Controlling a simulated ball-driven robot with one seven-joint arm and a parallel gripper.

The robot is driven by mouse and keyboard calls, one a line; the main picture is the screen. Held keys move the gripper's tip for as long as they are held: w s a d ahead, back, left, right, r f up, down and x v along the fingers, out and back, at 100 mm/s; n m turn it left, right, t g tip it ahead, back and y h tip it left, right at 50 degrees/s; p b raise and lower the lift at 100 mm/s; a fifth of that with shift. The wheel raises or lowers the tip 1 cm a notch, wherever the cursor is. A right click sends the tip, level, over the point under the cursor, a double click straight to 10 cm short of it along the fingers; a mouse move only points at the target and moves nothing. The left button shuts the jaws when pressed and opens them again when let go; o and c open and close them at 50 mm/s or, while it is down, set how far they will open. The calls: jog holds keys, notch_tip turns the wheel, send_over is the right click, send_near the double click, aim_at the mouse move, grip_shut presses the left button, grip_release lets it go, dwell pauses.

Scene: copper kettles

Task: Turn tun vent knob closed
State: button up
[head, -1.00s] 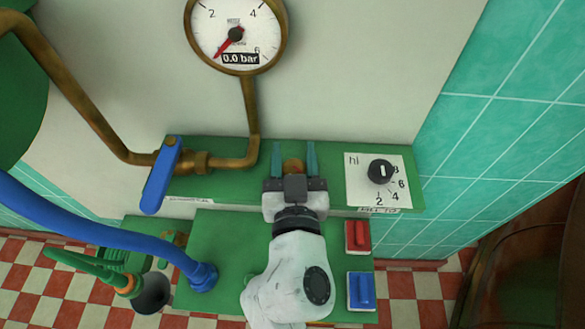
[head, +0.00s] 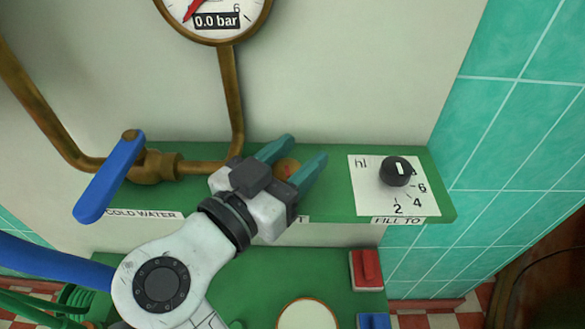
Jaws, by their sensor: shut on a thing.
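A small round brass knob (head: 288,168) with a red mark sits on the green panel (head: 335,165), below the pressure gauge. Its label is mostly hidden by my gripper; only a last letter T shows. My gripper (head: 304,151) is shut on this knob, with one teal finger on each side of it. The fingers slant up and to the right. The gripper body hides the lower left side of the knob.
The blue-handled COLD WATER valve (head: 110,177) and its brass pipe (head: 232,105) are to the left. The FILL TO dial (head: 396,171) is close on the right. A red switch (head: 366,268) and a blue one (head: 374,321) lie below. The gauge (head: 212,15) reads 0.0 bar.

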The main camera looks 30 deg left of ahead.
jog(key=shift+d+m+g+h+b, duration=0.1)
jog(key=shift+m+g+h+b, duration=0.4)
jog(key=shift+m+h, duration=0.6)
jog(key=shift+h, duration=0.4)
jog(key=o, duration=1)
jog(key=v, duration=1)
jog(key=shift+s, duration=0.35)
